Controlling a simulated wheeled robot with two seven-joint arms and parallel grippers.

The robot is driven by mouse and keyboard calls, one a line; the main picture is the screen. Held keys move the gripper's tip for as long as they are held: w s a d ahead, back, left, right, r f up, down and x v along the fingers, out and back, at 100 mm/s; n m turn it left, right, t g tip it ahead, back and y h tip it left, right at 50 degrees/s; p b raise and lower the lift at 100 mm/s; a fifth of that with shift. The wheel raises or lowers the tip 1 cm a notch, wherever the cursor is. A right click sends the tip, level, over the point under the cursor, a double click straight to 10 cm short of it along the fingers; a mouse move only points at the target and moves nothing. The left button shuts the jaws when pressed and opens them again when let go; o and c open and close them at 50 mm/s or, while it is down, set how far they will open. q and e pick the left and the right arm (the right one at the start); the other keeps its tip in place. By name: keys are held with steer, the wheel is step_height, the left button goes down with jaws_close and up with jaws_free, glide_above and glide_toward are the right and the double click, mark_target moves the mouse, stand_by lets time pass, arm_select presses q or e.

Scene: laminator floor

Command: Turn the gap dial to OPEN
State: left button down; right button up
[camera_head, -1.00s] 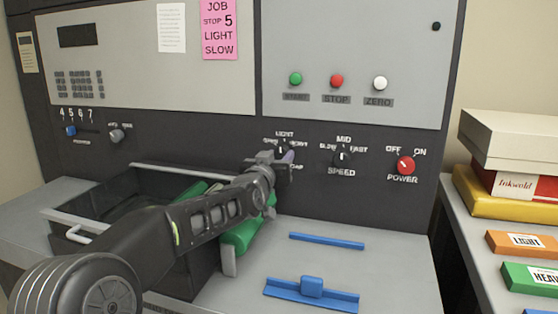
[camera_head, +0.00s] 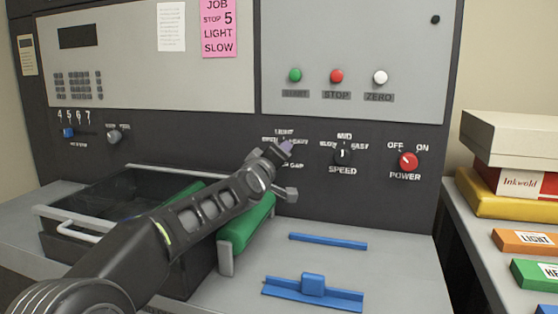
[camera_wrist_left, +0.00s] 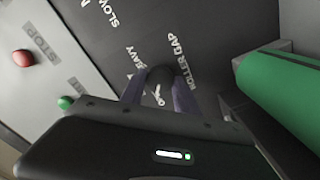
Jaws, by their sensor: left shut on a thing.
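The gap dial (camera_wrist_left: 160,78) is a dark round knob on the black panel, beside the ROLLER GAP lettering in the left wrist view. My left gripper (camera_wrist_left: 158,94) is shut on the dial, with one grey-purple finger on each side of it. In the head view my left gripper (camera_head: 281,151) is tilted at the panel and covers the dial and part of its labels. LIGHT shows above it. HEAVY shows in the wrist view, but another label is partly hidden. I cannot tell exactly where the dial points. My right gripper is in neither view.
The speed dial (camera_head: 342,154) and red power knob (camera_head: 408,160) are to the right. Blue guides (camera_head: 312,285) lie on the grey table. Boxes (camera_head: 518,140) stand at the right.

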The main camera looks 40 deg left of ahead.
arm_select(q)
steer(key=shift+n, duration=0.9)
steer(key=c, duration=0.9)
jaws_free()
steer(key=v, duration=0.7)
steer(key=shift+s+d+p, duration=0.15)
steer(key=shift+s+p, duration=0.15)
steer(key=shift+s, duration=0.1)
